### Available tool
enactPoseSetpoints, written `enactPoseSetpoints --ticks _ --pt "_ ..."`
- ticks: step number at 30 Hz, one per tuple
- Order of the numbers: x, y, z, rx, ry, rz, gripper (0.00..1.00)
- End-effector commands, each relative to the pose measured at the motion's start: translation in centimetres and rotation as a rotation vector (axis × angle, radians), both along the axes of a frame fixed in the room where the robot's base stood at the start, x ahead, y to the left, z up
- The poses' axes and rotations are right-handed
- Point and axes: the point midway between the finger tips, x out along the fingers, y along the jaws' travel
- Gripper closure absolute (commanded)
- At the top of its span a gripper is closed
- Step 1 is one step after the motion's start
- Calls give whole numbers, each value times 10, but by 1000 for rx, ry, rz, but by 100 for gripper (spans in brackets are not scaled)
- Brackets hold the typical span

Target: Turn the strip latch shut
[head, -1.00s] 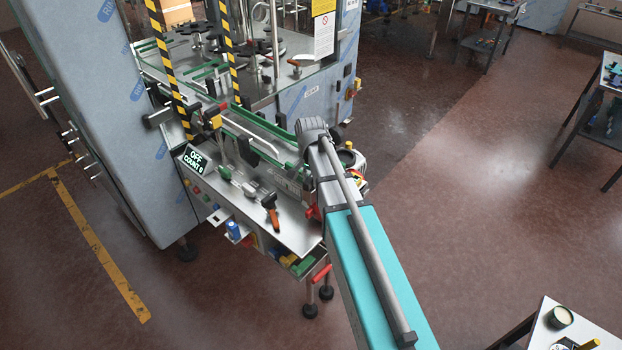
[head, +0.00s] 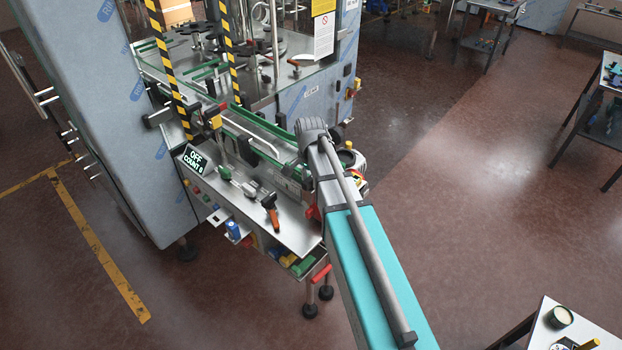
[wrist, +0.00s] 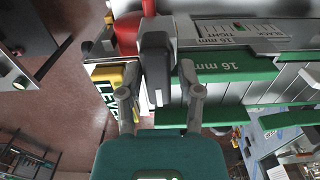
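In the wrist view a dark grey latch handle (wrist: 157,58) stands upright in the picture, beside a plate with a scale and the words SLACK and TIGHT. I take it for the strip latch. My gripper (wrist: 160,88) is open, with one fingertip on each side of the handle. A gap shows on the right of the handle; contact on the left is unclear. In the head view my arm hides the gripper and the latch.
An orange-handled tool (head: 270,205) lies on the machine's steel shelf (head: 290,228).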

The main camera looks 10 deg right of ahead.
Motion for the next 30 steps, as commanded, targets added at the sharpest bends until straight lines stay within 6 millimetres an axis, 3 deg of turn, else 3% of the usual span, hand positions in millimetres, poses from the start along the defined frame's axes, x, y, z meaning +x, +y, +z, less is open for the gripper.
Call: enactPoseSetpoints --ticks 17,30 --pt "-1 -1 0 -1 2 16 34" --pt "-1 -1 0 -1 1 218 34"
